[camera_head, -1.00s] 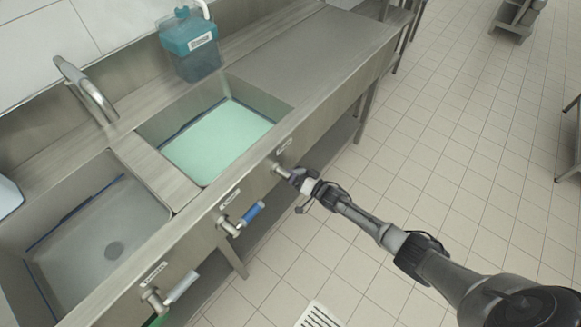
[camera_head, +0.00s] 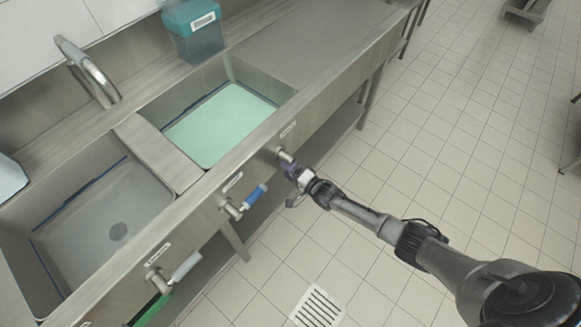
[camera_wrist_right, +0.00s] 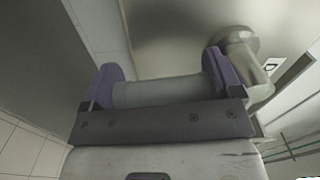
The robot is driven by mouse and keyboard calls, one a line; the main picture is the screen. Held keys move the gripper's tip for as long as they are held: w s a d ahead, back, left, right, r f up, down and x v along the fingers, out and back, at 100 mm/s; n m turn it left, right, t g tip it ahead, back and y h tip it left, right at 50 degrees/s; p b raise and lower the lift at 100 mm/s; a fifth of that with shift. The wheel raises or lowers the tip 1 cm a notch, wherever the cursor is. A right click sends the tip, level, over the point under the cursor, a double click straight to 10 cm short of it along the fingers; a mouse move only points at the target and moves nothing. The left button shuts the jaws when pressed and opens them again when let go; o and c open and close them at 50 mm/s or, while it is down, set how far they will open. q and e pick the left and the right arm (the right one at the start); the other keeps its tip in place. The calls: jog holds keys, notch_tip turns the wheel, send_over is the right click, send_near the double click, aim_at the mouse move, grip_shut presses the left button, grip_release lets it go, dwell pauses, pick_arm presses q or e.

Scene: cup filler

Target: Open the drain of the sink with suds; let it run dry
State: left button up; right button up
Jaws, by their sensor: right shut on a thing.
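The sink with pale green liquid (camera_head: 215,125) is the right-hand basin. The liquid has a smooth surface with no clear foam, and it hides the bottom. A drain valve (camera_head: 286,155) sticks out of the front panel below that basin's right end. My right gripper (camera_head: 296,174) is at this valve. In the right wrist view its purple fingers (camera_wrist_right: 164,85) are shut on the grey valve handle (camera_wrist_right: 157,92), which lies crosswise between them. The valve's round metal body (camera_wrist_right: 236,45) shows just beyond the right finger. The handle is mostly hidden in the head view. My left gripper is out of view.
A blue-handled valve (camera_head: 245,201) and a grey-handled valve (camera_head: 176,271) sit further left on the panel. The left basin (camera_head: 95,220) looks empty. A floor grate (camera_head: 317,308) lies in open tiled floor.

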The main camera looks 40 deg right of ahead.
jog(key=shift+a, duration=0.1)
dwell(0.5)
jog(key=o, duration=1.1)
jog(key=shift+s, duration=0.1)
jog(key=shift+s, duration=0.25)
jog(key=p+v, duration=0.3)
jog(key=v, duration=1)
